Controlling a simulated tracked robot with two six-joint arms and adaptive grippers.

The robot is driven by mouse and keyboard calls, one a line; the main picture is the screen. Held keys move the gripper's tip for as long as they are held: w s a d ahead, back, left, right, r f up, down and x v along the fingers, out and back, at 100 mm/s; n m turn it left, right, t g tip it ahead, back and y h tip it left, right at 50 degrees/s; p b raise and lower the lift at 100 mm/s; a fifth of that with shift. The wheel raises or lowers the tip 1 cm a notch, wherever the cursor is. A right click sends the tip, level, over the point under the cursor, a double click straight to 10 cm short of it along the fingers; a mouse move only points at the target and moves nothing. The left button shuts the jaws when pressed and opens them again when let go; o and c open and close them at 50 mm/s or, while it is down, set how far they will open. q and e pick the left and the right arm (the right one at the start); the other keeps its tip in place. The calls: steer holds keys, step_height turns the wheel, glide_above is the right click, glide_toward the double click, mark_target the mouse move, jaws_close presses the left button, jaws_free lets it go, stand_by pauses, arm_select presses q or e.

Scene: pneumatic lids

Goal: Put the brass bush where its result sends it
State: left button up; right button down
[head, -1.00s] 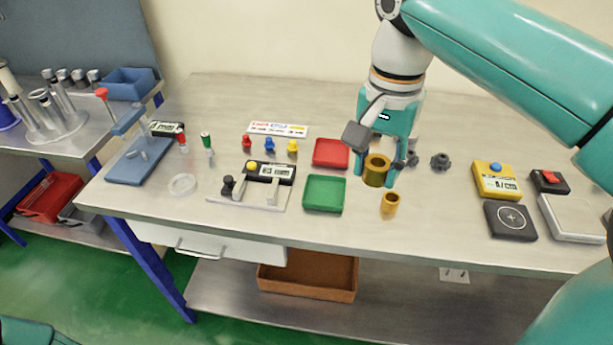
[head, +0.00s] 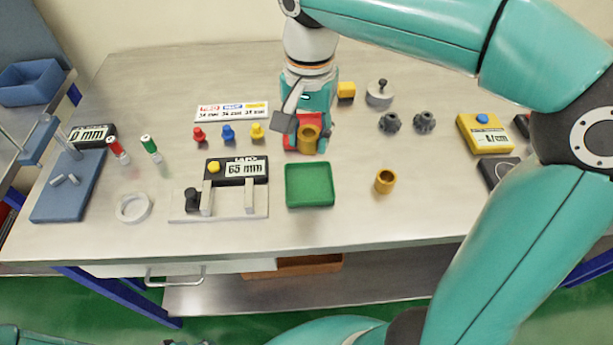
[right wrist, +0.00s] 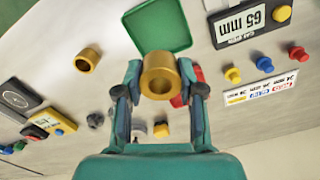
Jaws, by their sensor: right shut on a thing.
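My right gripper (head: 308,136) is shut on a brass bush (head: 308,141), a short, thick-walled ring held upright. In the head view the bush is in front of the red tray (head: 320,118), mostly hidden behind my gripper; I cannot tell its height above it. The held bush (right wrist: 159,82) also shows between the fingers in the right wrist view. A second, similar brass bush (head: 385,181) stands on the table, right of the green tray (head: 310,185), which looks empty. A gauge (head: 236,170) reads 65 mm. My left gripper is not in view.
A card (head: 231,111) with red, blue and yellow headings lies behind red, blue and yellow pegs (head: 228,132). Two dark knobbed parts (head: 424,122) and a yellow meter (head: 484,133) stand right. A clear ring (head: 133,208) lies left. Table right of the green tray is mostly free.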

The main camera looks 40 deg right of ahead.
mark_target(308, 184)
step_height(308, 184, down, 11)
steer(key=shift+f+b, duration=0.1)
steer(key=shift+b, duration=0.4)
steer(key=c, duration=1)
jaws_free()
step_height(308, 184, up, 12)
steer(key=shift+r+p, duration=0.1)
steer(key=shift+p, duration=0.7)
